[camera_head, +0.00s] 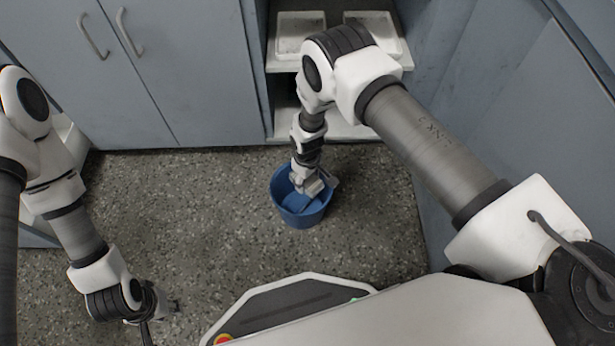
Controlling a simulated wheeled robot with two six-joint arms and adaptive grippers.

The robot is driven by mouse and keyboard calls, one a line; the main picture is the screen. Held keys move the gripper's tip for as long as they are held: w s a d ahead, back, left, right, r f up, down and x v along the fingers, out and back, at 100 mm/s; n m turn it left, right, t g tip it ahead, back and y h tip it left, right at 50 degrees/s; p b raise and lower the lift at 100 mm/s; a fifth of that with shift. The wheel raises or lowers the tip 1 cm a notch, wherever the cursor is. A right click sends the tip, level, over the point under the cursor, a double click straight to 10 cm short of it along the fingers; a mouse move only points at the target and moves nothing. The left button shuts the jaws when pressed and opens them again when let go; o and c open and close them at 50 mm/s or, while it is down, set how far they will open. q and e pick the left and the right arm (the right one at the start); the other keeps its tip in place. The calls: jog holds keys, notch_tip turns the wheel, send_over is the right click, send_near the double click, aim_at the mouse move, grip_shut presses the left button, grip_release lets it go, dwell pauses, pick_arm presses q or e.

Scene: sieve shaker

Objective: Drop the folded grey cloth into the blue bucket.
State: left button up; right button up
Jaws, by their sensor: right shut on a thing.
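The blue bucket (300,216) stands on the speckled floor in front of the cabinets. My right arm reaches down into its mouth from above. My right gripper (311,187) is inside the bucket's outline, near its right rim, and is shut on a small grey thing, which looks like the folded grey cloth (330,181). The gripper and wrist hide most of the cloth. Whether it touches the bucket is unclear. My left gripper (172,306) is low at the left, away from the bucket. Its fingers are too small and dark to judge.
Blue-grey cabinets (180,75) with two handles stand behind on the left. An open shelf with white trays (300,35) is behind the bucket. Grey panels (510,110) close off the right. The floor (210,215) around the bucket is clear.

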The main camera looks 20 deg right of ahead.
jog(key=shift+f, duration=0.5)
pick_arm(q)
jog(key=shift+f, duration=0.4)
pick_arm(e)
jog(key=shift+r, duration=0.1)
jog(key=o, duration=1.2)
notch_tip(320, 180, up, 12)
